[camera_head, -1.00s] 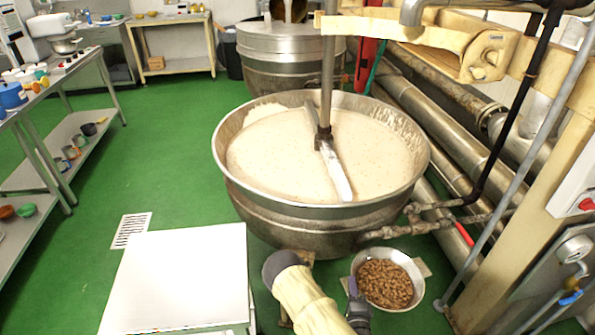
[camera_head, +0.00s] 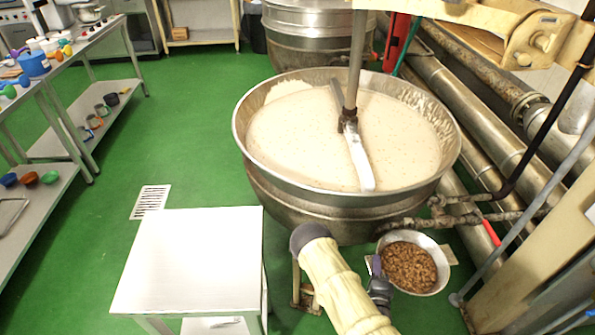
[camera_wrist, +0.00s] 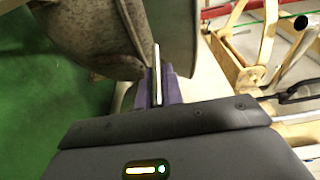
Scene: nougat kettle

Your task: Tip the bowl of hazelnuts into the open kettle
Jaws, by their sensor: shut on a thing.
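The metal bowl (camera_head: 437,247) is full of brown hazelnuts (camera_head: 409,267) and is roughly level, at the lower right of the head view. My gripper (camera_head: 375,268) is shut on its left rim. In the wrist view, the purple fingers (camera_wrist: 158,88) close on a thin upright edge, and a grey curved wall (camera_wrist: 178,40) lies beyond them. The open kettle (camera_head: 340,195) stands just behind the bowl, holding pale nougat mass (camera_head: 300,130). The bowl is in front of and lower than the kettle's rim, outside it. The bowl's underside is hidden.
A stirring shaft with a paddle (camera_head: 359,157) stands in the kettle. A white table (camera_head: 190,255) is at lower left. Pipes (camera_head: 480,130) and a beige post (camera_head: 530,260) crowd the right. Green floor (camera_head: 190,110) is free at left.

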